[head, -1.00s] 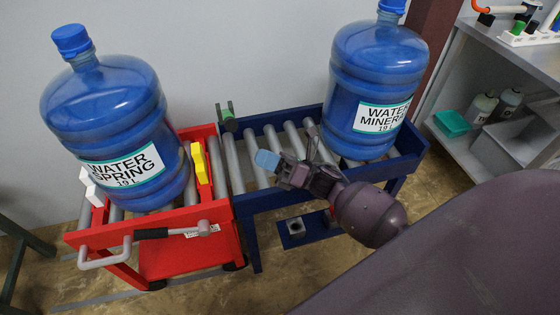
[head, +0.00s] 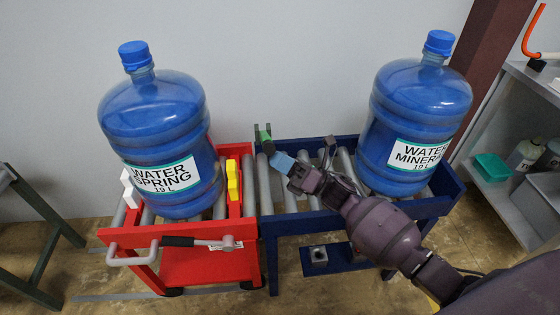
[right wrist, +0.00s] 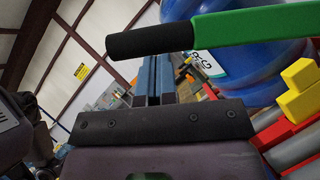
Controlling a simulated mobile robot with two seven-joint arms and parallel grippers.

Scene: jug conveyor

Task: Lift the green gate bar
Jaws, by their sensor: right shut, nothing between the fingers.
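The green gate bar (head: 264,134) stands at the far left end of the blue roller conveyor, seen nearly end-on, with a dark grip (head: 268,147). In the right wrist view the green bar (right wrist: 255,27) crosses the top right, and its black grip (right wrist: 150,40) lies just beyond my fingertips. My right gripper (head: 282,162) is shut and empty, its blue fingers just right of and in front of the bar. The fingers also show in the right wrist view (right wrist: 153,78). I cannot tell whether they touch the grip. My left gripper is not in view.
A blue jug (head: 412,120) stands on the blue conveyor (head: 315,222), right of my arm. Another jug (head: 155,130) stands on the red cart (head: 208,262), beside a yellow block (head: 233,180). A grey shelf (head: 510,195) is at the right.

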